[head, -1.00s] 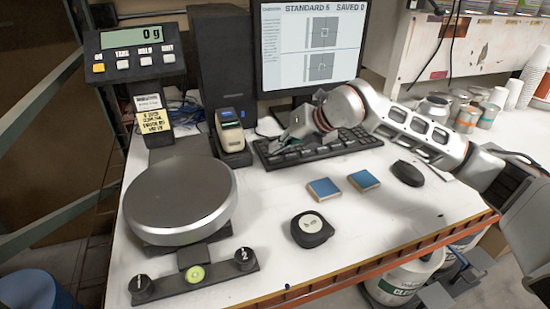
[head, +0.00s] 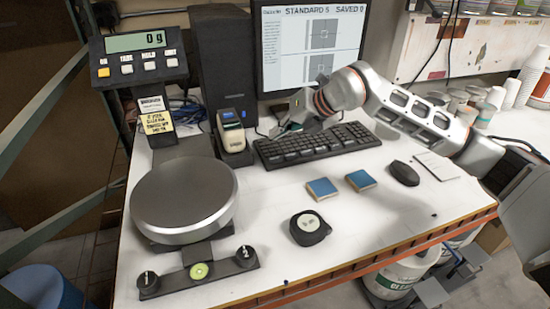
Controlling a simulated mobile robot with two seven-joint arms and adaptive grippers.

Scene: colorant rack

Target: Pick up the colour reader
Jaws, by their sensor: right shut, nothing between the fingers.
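The colour reader (head: 231,130) looks like a small upright cream and dark device with a blue screen, seated in a black stand to the left of the keyboard. My right arm comes in from the right over the desk. My right gripper (head: 277,129) is shut and empty at the keyboard's far left corner, a little to the right of the reader and apart from it. Its fingertips are small and partly hard to make out. My left gripper is not in view.
A round scale (head: 185,200) stands left of the reader, its display (head: 138,42) behind. A keyboard (head: 318,146), mouse (head: 404,173), two blue tiles (head: 322,188) and a tape measure (head: 309,228) lie on the desk. The monitor (head: 312,45) and dark computer tower (head: 222,60) stand behind.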

